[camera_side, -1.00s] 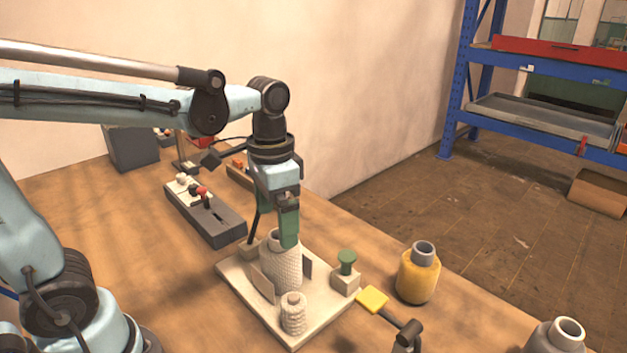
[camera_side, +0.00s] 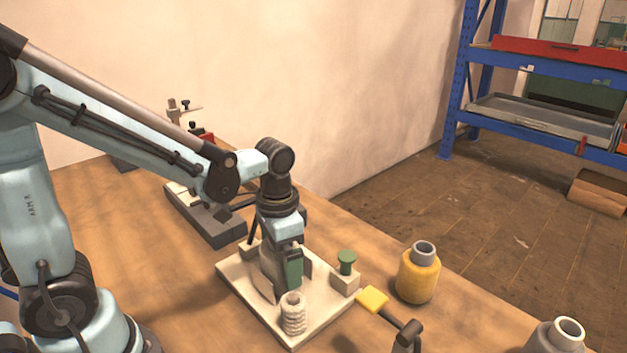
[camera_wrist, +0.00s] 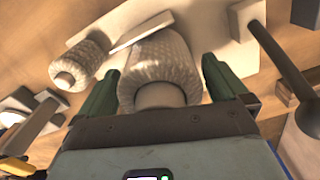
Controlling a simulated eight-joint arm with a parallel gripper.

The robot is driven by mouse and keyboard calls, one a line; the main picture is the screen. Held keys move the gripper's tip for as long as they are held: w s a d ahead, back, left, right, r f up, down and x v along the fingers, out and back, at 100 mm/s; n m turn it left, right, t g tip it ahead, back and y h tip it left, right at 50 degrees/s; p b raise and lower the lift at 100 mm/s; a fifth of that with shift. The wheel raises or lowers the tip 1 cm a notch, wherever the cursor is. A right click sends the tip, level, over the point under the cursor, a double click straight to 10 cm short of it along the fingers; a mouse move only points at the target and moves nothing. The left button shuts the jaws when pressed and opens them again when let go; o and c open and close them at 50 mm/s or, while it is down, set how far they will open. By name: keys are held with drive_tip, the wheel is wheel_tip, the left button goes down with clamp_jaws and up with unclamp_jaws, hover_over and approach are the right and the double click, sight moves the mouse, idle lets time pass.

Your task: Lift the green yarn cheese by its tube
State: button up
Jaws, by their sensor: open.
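No yarn package in view looks green. A large pale, knobbly yarn package (camera_wrist: 160,62) with a pale tube end (camera_wrist: 160,96) stands on a cream base plate (camera_side: 240,280). In the side view my gripper mostly hides it. My gripper (camera_wrist: 160,68) is open and lowered over this package. In the wrist view its green fingers lie on either side of the package and tube, and whether they touch is unclear. A smaller pale ribbed package (camera_side: 292,316) stands at the plate's front corner and also shows in the wrist view (camera_wrist: 80,62).
A green knob (camera_side: 347,259) sits on a cream block right of the plate. A yellow yarn package (camera_side: 418,275) with a grey tube stands farther right, behind a yellow-headed tool (camera_side: 373,300). A grey package (camera_side: 558,338) is front right. A dark grey fixture (camera_side: 215,222) lies behind left.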

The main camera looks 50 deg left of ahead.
drive_tip(key=shift+f, duration=0.15)
drive_tip(key=c, duration=1.2)
